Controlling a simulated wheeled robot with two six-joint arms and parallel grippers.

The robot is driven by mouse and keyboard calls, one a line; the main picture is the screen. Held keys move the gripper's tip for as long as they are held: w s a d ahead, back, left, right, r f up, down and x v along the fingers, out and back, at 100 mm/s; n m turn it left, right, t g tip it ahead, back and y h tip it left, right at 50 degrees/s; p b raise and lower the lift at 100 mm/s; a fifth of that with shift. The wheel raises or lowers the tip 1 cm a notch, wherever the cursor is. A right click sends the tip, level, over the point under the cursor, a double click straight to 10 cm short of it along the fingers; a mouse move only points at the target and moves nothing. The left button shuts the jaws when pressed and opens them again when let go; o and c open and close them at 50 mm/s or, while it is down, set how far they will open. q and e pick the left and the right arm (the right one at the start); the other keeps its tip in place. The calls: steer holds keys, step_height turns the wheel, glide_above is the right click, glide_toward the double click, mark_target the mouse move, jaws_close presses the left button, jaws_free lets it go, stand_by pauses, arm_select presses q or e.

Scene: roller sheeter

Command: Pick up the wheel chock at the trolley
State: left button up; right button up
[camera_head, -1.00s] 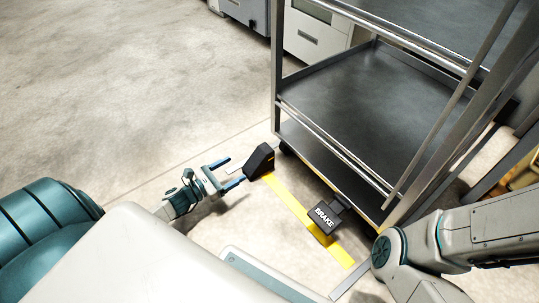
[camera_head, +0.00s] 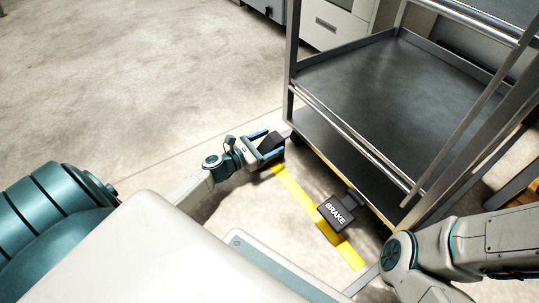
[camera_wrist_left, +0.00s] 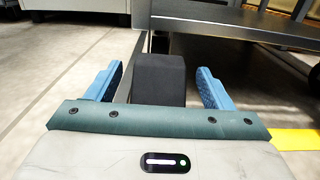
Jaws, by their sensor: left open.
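The black wheel chock (camera_head: 269,143) stands on the floor by the near left corner of the metal trolley (camera_head: 350,150). It also shows in the left wrist view (camera_wrist_left: 158,79), upright between the two blue fingers. My left gripper (camera_head: 267,146) is open around the chock, one finger on each side. In the left wrist view the gripper (camera_wrist_left: 158,88) shows a gap between each finger and the chock. The chock's lower part is hidden behind the gripper body. My right arm shows at the lower right, but its gripper is out of view.
A black BRAKE pedal (camera_head: 336,212) sticks out from the trolley's near side. A yellow floor strip (camera_head: 300,197) runs from near the chock past the pedal. Grey cabinets (camera_head: 330,22) stand behind. The floor to the left is clear.

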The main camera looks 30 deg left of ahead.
arm_select(q)
steer(key=shift+w+d, duration=0.1)
steer(key=shift+w, duration=0.2)
steer(key=shift+c, duration=0.4)
steer(key=shift+r, duration=0.1)
steer(key=c, duration=1.3)
